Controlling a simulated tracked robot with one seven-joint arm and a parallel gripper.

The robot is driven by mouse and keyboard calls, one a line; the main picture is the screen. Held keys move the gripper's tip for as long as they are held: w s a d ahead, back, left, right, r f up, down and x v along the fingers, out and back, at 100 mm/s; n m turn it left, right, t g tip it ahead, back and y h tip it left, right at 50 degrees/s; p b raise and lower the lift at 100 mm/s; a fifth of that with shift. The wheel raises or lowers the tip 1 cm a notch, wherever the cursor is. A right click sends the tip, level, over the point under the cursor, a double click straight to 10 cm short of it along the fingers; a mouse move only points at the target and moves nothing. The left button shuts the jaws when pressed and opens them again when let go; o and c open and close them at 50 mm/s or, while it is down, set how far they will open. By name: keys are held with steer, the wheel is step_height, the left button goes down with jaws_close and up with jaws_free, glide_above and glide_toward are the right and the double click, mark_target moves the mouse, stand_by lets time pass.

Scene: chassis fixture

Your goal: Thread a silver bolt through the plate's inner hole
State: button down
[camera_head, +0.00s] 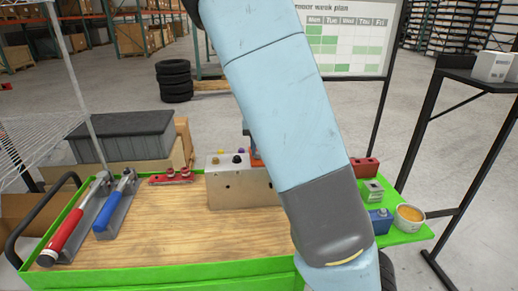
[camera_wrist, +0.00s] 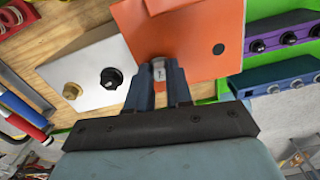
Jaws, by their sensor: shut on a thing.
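In the wrist view, my gripper (camera_wrist: 158,84) is shut on a small silver bolt (camera_wrist: 158,70), which shows between the fingertips. The bolt overlaps the lower edge area of an orange plate (camera_wrist: 195,25). I cannot tell whether it touches the plate or enters a hole. The plate is beside a silver metal block (camera_wrist: 95,65) with a black knob and a brass knob. In the head view, my arm hides my gripper and most of the plate (camera_head: 256,160).
A purple block (camera_wrist: 285,38) and a blue block (camera_wrist: 285,85) with several bolts lie to the right. A red block (camera_head: 365,167), a grey-green block (camera_head: 372,190) and a bowl (camera_head: 410,216) stand at the bench's right. Red and blue-handled tools (camera_head: 75,220) lie left. Bare wood (camera_head: 160,225) is free.

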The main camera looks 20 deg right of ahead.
steer(key=c, duration=0.9)
jaws_free()
steer(key=shift+c, duration=0.2)
steer(key=shift+r, duration=1.25)
